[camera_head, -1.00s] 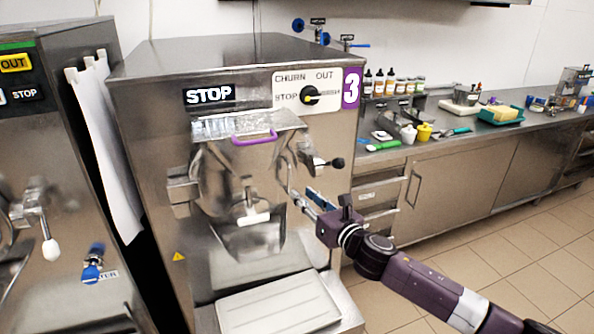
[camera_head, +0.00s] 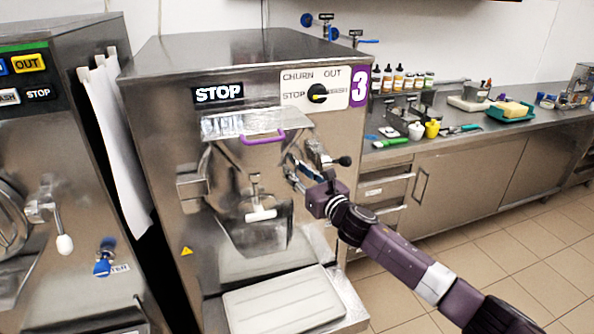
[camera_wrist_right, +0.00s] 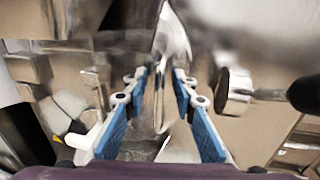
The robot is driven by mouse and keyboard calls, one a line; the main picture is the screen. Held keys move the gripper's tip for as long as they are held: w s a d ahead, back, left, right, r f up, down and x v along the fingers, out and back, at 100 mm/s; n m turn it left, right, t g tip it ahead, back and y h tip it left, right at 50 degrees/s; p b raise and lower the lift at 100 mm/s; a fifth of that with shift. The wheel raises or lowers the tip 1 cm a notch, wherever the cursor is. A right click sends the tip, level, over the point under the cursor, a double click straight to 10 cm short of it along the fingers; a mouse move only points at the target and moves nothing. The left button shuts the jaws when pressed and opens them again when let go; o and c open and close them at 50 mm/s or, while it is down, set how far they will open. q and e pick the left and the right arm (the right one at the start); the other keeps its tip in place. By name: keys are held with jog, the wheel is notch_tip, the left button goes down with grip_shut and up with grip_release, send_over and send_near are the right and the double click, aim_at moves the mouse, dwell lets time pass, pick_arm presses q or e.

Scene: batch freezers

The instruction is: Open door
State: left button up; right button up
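The steel door (camera_head: 226,190) of batch freezer number 3 is closed on the machine's front. A white-tipped handle (camera_head: 261,214) sits on it. A latch lever with a black knob (camera_head: 344,161) is at its right side. My right gripper (camera_head: 296,172) is at the door's right edge, just below and left of that knob. In the wrist view its blue-padded fingers (camera_wrist_right: 160,85) are apart, with a shiny metal part between them; contact is unclear. The black knob (camera_wrist_right: 305,94) is to their right. My left gripper is not in view.
A purple-handled hopper lid (camera_head: 262,137) is above the door. A drip tray (camera_head: 285,302) sits below it. Another freezer (camera_head: 60,150) stands close on the left. A counter (camera_head: 470,145) with bottles and tools runs along the right; the tiled floor before it is clear.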

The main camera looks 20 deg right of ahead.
grip_shut()
jog(key=shift+a, duration=0.1)
dwell(0.4)
